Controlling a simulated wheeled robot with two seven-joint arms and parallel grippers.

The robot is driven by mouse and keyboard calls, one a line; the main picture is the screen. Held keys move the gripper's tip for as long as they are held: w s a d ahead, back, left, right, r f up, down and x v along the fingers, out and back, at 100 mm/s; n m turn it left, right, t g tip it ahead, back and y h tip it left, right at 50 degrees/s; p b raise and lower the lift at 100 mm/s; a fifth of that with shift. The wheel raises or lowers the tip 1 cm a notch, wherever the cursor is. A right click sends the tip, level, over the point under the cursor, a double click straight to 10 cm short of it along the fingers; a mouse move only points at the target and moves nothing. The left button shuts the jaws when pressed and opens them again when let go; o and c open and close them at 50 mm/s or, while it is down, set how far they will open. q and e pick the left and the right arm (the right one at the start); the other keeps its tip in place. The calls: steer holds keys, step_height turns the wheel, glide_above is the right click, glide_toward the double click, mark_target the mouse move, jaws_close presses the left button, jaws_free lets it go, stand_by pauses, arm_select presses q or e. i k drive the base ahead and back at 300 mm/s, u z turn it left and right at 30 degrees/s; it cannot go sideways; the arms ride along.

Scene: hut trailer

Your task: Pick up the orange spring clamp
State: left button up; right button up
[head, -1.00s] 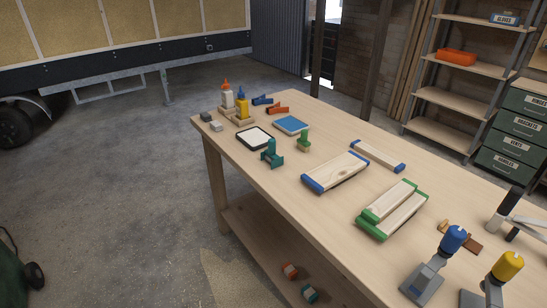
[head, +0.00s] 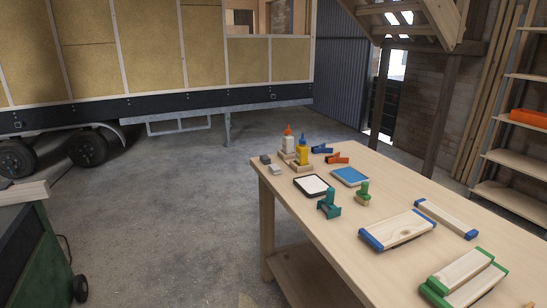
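The orange spring clamp (head: 337,159) lies on the wooden workbench (head: 318,224), near its far left end. A blue spring clamp (head: 321,149) lies just behind and to the left of it. Neither of my grippers shows in the head view, so I cannot see their state.
Left of the clamp stand glue bottles in a wooden holder (head: 301,167). Blue-ended boards (head: 398,230) lie to the right.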

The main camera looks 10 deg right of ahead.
mark_target(337, 155)
steer(key=u, duration=0.3)
steer(key=i, duration=5.75)
steer(key=z, duration=3)
steer(key=i, duration=4.35)
